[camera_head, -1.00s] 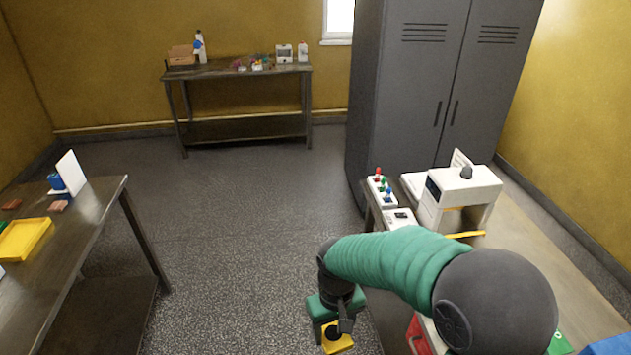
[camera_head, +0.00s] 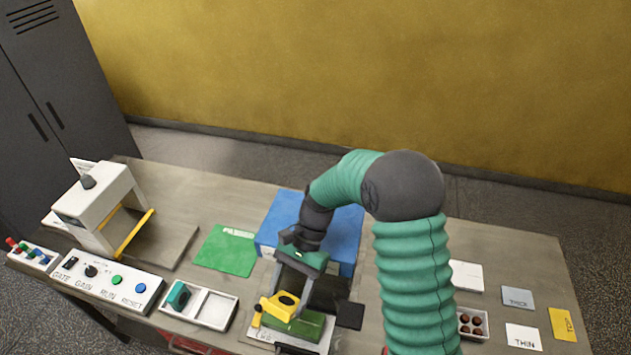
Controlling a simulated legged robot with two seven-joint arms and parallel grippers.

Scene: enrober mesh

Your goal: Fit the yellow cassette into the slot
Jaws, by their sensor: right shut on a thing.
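My right gripper (camera_head: 290,289) is shut on the yellow cassette (camera_head: 279,307), which has a dark round opening in its top. The cassette is over or against a green block (camera_head: 307,327) on a pale labelled base at the table's front. I cannot tell whether they touch. The slot itself cannot be made out; the gripper and the cassette cover part of this area. A two-compartment white tray (camera_head: 231,312) to the left holds a green piece (camera_head: 178,296) in its left compartment. My left gripper is not in view.
A white machine (camera_head: 92,211) with a yellow bar and a button panel (camera_head: 105,286) stand at left. A chocolate tray (camera_head: 471,324) and labelled cards (camera_head: 523,337) lie at right.

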